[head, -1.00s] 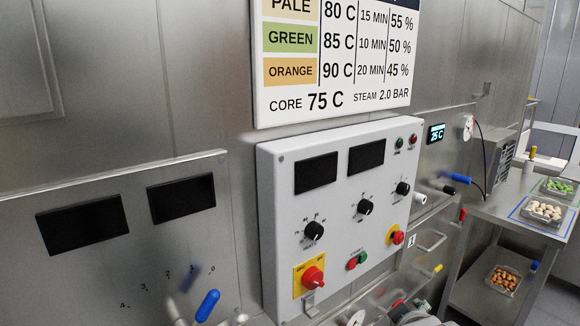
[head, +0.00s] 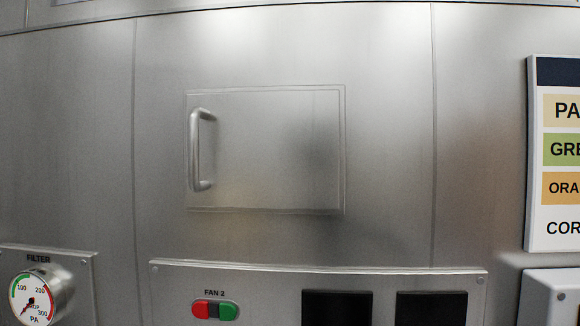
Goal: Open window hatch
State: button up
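A rectangular stainless steel hatch (head: 265,150) is set in the steel wall near the middle of the head view. It lies flush in its frame and looks closed. A vertical bar handle (head: 196,150) stands out from its left side. The panel is solid metal, and no glass shows in it. My gripper is not in view, so its position relative to the handle and its state are hidden.
Below the hatch is a panel (head: 260,290) with a red and green FAN 2 switch (head: 215,310) and two dark displays. A FILTER pressure gauge (head: 34,298) sits at lower left. The wall around the hatch is clear.

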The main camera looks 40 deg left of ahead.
aim_at(279, 150)
jog(key=u, duration=2)
